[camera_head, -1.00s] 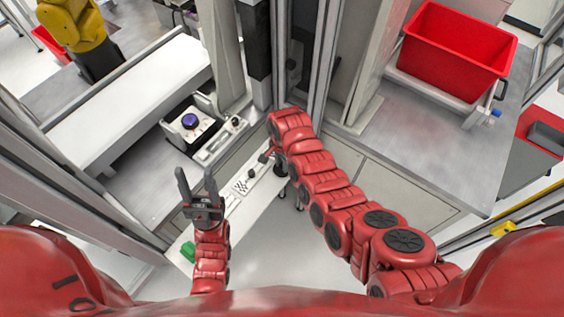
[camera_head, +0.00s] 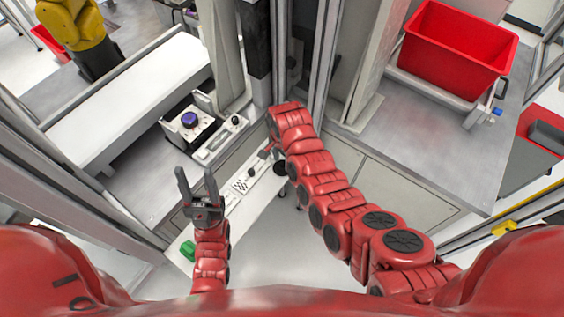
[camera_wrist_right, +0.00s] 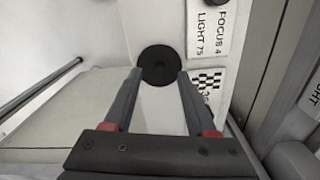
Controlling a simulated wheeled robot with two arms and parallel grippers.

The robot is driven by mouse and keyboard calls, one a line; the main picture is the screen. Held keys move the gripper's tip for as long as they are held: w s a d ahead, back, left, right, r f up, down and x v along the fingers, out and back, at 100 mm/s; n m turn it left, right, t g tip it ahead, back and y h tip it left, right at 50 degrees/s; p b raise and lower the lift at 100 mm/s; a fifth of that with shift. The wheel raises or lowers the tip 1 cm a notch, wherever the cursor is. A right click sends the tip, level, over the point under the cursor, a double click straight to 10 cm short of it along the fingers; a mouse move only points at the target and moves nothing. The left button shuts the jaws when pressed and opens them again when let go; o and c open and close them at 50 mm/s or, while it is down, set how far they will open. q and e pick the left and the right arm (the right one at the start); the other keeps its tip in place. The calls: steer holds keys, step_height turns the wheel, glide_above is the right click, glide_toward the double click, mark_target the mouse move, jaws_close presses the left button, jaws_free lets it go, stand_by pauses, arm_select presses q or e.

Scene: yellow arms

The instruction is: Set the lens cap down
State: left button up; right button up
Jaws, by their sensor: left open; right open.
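The lens cap looks to be the round black disc (camera_wrist_right: 158,66) with a small raised centre in the right wrist view. It appears to lie flat on a white surface beside a printed label. In the head view a black disc (camera_head: 280,168) shows at the far end of the narrow white shelf. My right gripper (camera_wrist_right: 159,76) is open, its fingertips on either side of the disc's near edge, with a gap between them. My left gripper (camera_head: 197,184) is open and empty, pointing up over the shelf's near part.
The white shelf (camera_head: 224,222) carries a checkered card (camera_head: 241,185) and a green block (camera_head: 188,250). A box with a blue knob (camera_head: 190,120) stands on the bench behind. A red bin (camera_head: 458,50) sits on the right-hand bench.

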mark_target(282, 164)
step_height(282, 164, up, 11)
steer(key=shift+p, duration=0.35)
steer(key=shift+f, duration=0.2)
steer(key=shift+s, duration=0.1)
